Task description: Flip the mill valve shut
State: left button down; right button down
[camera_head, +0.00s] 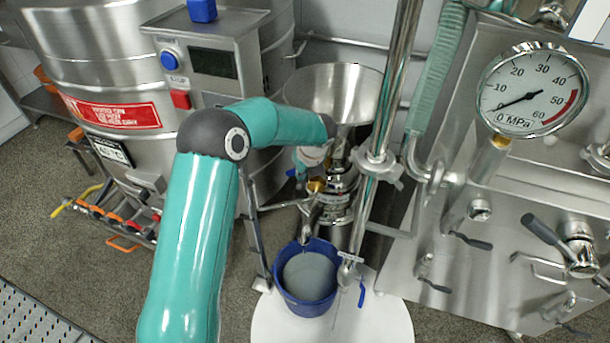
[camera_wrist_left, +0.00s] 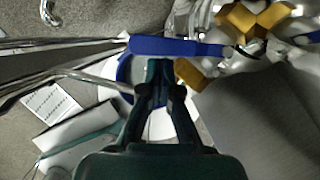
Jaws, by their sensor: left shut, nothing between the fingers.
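In the left wrist view a blue lever handle (camera_wrist_left: 178,47) runs roughly level across the picture, its right end at the brass and steel valve fittings (camera_wrist_left: 243,20). My left gripper (camera_wrist_left: 158,66) is shut and empty, its fingertips just below the lever in that view. I cannot tell whether they touch it. In the head view my left arm reaches over to the mill (camera_head: 338,198) below the steel hopper (camera_head: 335,88). The forearm hides part of the mill and most of the gripper there. A small blue piece (camera_head: 292,172) shows beside the mill. My right gripper is out of view.
A blue bucket (camera_head: 305,305) with grey contents stands on a round white top below the mill. A steel pipe (camera_head: 402,60) rises right of the hopper. A panel with a pressure gauge (camera_head: 532,90) is at the right, a steel tank (camera_head: 95,55) at the left.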

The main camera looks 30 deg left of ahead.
pick_arm(q)
jog(key=shift+w+a+p, duration=0.1)
jog(key=shift+a+p, duration=0.45)
jog(key=shift+p, duration=0.2)
